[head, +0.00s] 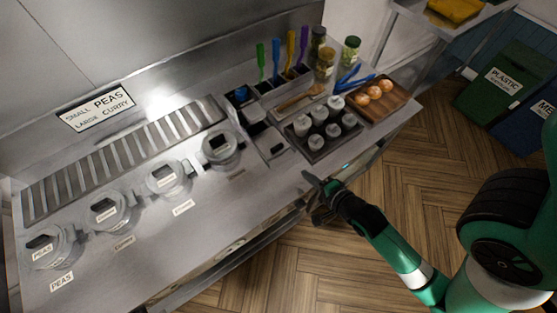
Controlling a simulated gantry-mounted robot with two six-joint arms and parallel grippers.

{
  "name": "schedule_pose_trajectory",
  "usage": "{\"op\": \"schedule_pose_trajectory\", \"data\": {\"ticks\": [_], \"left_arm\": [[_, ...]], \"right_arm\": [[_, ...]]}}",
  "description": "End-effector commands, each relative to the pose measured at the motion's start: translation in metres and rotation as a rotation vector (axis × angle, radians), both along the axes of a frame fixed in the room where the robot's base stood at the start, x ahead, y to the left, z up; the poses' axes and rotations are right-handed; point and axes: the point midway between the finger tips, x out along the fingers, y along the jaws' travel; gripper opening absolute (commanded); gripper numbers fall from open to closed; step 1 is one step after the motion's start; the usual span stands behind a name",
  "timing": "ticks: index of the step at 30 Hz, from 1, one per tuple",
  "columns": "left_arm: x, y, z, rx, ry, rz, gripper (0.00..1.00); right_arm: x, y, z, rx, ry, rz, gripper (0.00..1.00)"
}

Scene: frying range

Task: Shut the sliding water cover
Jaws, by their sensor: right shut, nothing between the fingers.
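A narrow steel section (264,138) is set into the counter between the rightmost round pot and the tray of shakers. It has small dark openings and looks like the place of the sliding water cover. I cannot tell clearly which plate is the cover or how far it is slid. My right gripper (313,189) is shut and empty. In the picture it is at the counter's front edge, below and to the right of that section and apart from it. My left gripper is out of view.
Several labelled round pots (168,178) line the counter to the left. A tray of shakers (322,144) and a wooden tray of onions (384,104) stand to the right. Coloured handles (276,60) stand upright behind. The counter front (215,205) is mostly clear.

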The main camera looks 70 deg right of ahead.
Motion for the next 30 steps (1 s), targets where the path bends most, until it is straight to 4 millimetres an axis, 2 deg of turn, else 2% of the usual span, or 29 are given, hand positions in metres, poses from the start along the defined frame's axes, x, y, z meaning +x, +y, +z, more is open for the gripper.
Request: {"op": "schedule_pose_trajectory", "data": {"ticks": [8, 21, 25, 30], "left_arm": [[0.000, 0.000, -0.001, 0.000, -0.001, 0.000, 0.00], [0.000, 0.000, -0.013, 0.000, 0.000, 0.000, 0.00], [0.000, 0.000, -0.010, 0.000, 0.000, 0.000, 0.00], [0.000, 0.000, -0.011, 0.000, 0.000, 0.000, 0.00]], "right_arm": [[0.011, -0.007, -0.004, -0.004, -0.006, -0.003, 0.00], [0.078, -0.048, -0.050, -0.005, -0.007, -0.003, 0.00], [0.096, -0.059, -0.047, -0.005, -0.008, -0.002, 0.00], [0.109, -0.067, -0.048, -0.004, -0.005, -0.002, 0.00]]}}
